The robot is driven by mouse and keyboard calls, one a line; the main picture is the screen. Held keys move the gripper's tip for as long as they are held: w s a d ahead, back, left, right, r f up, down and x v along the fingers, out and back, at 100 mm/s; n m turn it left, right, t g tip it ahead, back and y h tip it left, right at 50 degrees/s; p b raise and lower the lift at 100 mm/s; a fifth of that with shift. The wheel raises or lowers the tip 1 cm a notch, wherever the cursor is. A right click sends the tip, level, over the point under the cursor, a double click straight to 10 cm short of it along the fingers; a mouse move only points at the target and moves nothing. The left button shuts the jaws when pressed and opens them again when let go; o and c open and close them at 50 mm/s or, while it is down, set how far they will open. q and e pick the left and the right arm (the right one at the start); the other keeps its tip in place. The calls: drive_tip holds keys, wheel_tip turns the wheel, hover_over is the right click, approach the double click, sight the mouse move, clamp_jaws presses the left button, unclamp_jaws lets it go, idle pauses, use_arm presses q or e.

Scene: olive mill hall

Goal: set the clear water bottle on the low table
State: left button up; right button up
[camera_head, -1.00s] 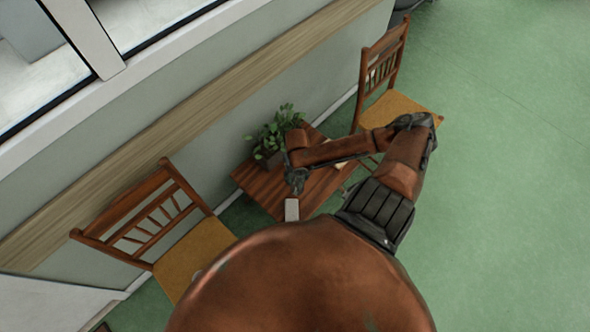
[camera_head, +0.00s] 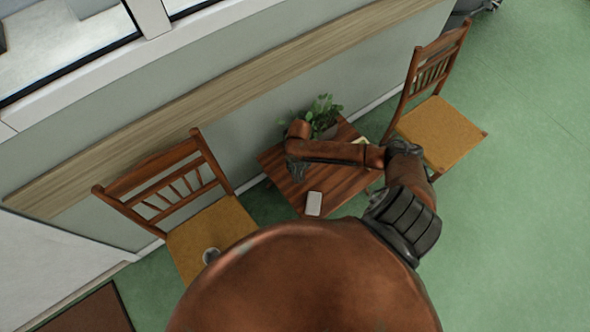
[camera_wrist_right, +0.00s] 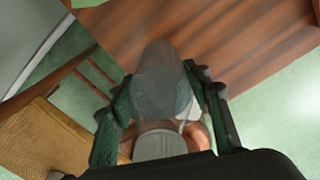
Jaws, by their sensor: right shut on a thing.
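The low wooden table (camera_head: 335,184) stands against the wall between two chairs. My right gripper (camera_head: 296,172) is above the left part of its top in the head view. In the wrist view, my right gripper (camera_wrist_right: 158,88) is shut on the clear water bottle (camera_wrist_right: 160,75), with a dark finger on each side of it. The bottle is see-through and greyish, with a pale round end nearest the camera. The reddish-brown tabletop (camera_wrist_right: 235,40) shows beyond it. I cannot tell whether the bottle touches the table. I cannot make the bottle out in the head view. My left gripper is not in view.
A pale, phone-like slab (camera_head: 313,203) lies near the table's front edge. A potted plant (camera_head: 322,112) stands at the back. A light flat item (camera_head: 361,141) is partly hidden by my arm.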

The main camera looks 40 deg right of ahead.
drive_tip(key=shift+w+a+f, duration=0.1)
drive_tip(key=shift+w+f, duration=0.2)
drive_tip(key=shift+w+f+b, duration=0.15)
drive_tip(key=shift+f+b, duration=0.2)
drive_tip(key=shift+f, duration=0.55)
drive_tip(key=shift+w+f+b, duration=0.15)
drive_tip(key=shift+f+b, duration=0.15)
drive_tip(key=shift+f, duration=0.6)
drive_tip(key=shift+f, duration=0.15)
drive_tip(key=o, duration=1.7)
drive_tip(key=shift+s, duration=0.1)
drive_tip(key=shift+c, duration=0.2)
wheel_tip(320, 180, up, 11)
drive_tip(key=p, duration=0.3)
drive_tip(key=shift+r, duration=0.6)
drive_tip(key=shift+a, duration=0.15)
